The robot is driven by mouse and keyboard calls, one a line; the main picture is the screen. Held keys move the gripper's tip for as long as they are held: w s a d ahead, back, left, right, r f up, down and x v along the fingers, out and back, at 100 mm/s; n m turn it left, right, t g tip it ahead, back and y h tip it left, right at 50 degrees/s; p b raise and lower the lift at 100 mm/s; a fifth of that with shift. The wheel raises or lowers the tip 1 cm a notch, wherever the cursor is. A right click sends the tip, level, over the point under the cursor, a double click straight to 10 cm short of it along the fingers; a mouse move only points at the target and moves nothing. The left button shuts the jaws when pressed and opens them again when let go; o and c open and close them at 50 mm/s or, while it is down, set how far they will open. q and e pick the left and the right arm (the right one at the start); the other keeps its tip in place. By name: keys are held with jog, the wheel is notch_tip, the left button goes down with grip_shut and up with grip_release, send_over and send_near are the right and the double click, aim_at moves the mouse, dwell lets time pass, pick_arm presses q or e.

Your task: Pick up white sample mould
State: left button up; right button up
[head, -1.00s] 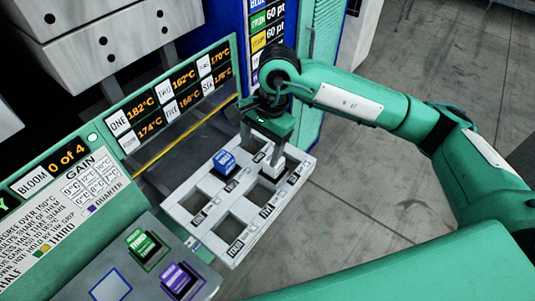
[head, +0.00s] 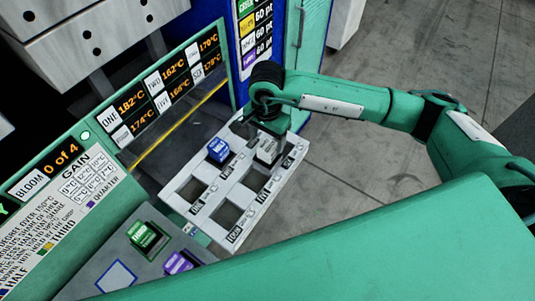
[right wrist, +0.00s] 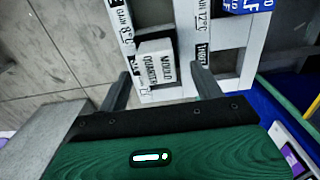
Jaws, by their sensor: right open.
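The white sample mould (head: 266,151) sits in a slot of the pale tray (head: 207,229), to the right of a blue mould (head: 218,149). In the right wrist view the white mould (right wrist: 156,66) shows dark lettering on its face. My right gripper (head: 268,136) is right above and behind it. The right wrist view shows the fingers (right wrist: 163,86) wide apart, one on each side of the white mould, with gaps visible. Whether a fingertip touches it is unclear. My left gripper is not in view.
A green mould (head: 146,236) and a purple mould (head: 178,264) stand on the grey panel at the lower left. Two empty tray openings lie in front of the blue and white moulds. A green display board (head: 190,88) stands behind the tray.

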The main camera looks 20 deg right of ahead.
aim_at(268, 145)
jog(key=f, duration=0.1)
jog(key=f+p, duration=0.1)
jog(key=f, duration=0.1)
jog(key=shift+s+d+p, duration=0.1)
jog(key=shift+s+p, duration=0.1)
jog(key=shift+p, duration=0.1)
jog(key=shift+f, duration=0.5)
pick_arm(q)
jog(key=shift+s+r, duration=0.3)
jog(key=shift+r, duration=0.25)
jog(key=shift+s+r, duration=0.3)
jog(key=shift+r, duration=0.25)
pick_arm(e)
grip_shut()
jog(key=shift+w, duration=0.1)
